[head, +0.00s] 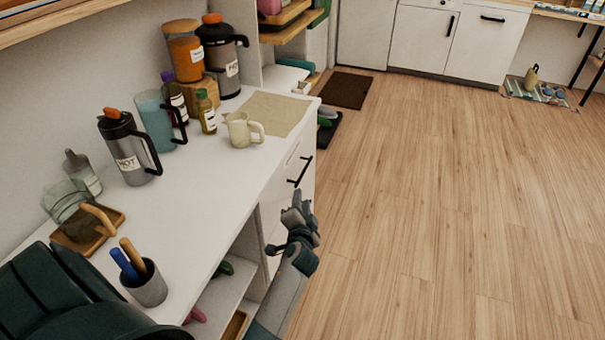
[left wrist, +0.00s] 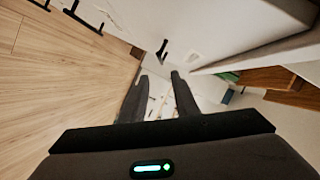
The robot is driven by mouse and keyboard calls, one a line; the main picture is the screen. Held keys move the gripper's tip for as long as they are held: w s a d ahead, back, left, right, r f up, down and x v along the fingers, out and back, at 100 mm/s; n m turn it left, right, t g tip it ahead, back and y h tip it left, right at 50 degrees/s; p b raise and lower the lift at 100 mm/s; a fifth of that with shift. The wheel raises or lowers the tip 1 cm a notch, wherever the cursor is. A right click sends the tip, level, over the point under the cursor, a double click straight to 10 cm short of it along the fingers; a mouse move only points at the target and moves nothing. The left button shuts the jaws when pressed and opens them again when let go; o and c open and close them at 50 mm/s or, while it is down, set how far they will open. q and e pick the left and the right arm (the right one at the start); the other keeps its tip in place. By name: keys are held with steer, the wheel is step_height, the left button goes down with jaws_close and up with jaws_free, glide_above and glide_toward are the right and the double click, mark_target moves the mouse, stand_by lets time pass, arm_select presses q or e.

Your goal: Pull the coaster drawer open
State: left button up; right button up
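The coaster drawer (head: 282,191) is in the white counter's front, right of the open shelves in the head view. Its front looks flush with the cabinet. Its black bar handle (head: 300,172) stands out from it. My left gripper (head: 298,200) is in front of the counter, below and close to this handle in the head view, apart from it. In the left wrist view a black handle (left wrist: 162,49) shows ahead, beyond the fingertips. The left fingers (left wrist: 159,76) are spread with an empty gap between them. My right gripper is not in view.
The white counter (head: 215,185) carries a cream jug (head: 242,129), a beige mat (head: 274,113), a steel flask (head: 128,147) and a pen cup (head: 147,285). Open shelves (head: 222,295) lie left of my gripper.

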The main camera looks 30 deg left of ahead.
mark_target(303, 172)
arm_select(q)
steer(key=b+x, duration=0.1)
steer(key=x, duration=1.4)
steer(key=shift+w+b, duration=0.1)
steer(key=shift+b, duration=0.25)
steer(key=shift+x, duration=0.9)
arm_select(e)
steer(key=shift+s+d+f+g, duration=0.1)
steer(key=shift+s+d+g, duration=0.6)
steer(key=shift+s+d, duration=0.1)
arm_select(q)
steer(key=shift+r, duration=0.1)
jaws_close()
